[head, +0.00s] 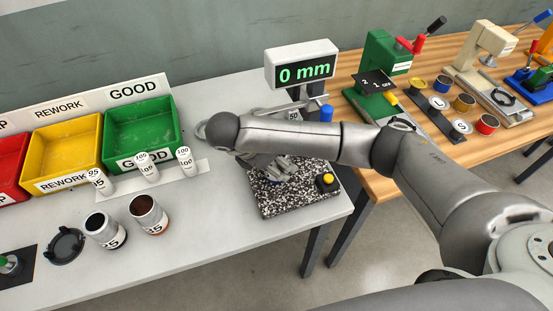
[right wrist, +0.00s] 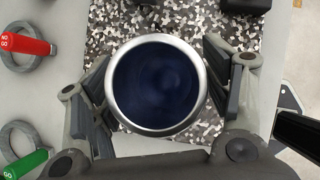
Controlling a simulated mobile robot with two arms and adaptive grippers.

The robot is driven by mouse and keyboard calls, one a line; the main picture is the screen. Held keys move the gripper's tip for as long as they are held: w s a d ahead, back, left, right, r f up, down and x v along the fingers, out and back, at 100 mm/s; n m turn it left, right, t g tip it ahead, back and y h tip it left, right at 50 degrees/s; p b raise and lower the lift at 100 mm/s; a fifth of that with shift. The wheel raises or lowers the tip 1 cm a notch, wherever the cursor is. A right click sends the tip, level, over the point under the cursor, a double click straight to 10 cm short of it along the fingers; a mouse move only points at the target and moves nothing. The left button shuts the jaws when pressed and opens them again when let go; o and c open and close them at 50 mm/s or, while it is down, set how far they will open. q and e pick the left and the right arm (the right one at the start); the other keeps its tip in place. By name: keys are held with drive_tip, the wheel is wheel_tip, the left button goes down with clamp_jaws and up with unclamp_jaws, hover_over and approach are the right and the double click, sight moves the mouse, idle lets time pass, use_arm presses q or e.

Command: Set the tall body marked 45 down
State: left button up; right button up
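A round hollow body (right wrist: 155,85) with a bright metal rim and a dark blue inside shows end-on in the right wrist view. Its marking does not show, so I cannot read a 45 on it. My right gripper (right wrist: 158,92) has one finger on each side of it, both close against its wall, and looks shut on it. Below is the black-and-white speckled plate (head: 274,203); I cannot tell whether the body touches it. In the head view my right arm hides the body and most of the gripper (head: 272,166). My left gripper is not in view.
A gauge display (head: 302,65) reading 0 mm stands behind my right arm. A yellow button (head: 326,180) is at the plate's right. Two open cans, 55 (head: 148,215) and another (head: 105,232), stand left. Green (head: 140,130) and yellow (head: 65,155) bins lie behind them.

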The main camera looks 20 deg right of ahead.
drive_tip(key=shift+a+r, duration=0.25)
drive_tip(key=shift+r, duration=0.2)
drive_tip(key=p+v, duration=0.1)
drive_tip(key=v, duration=1)
drive_tip(key=shift+s+a, duration=0.1)
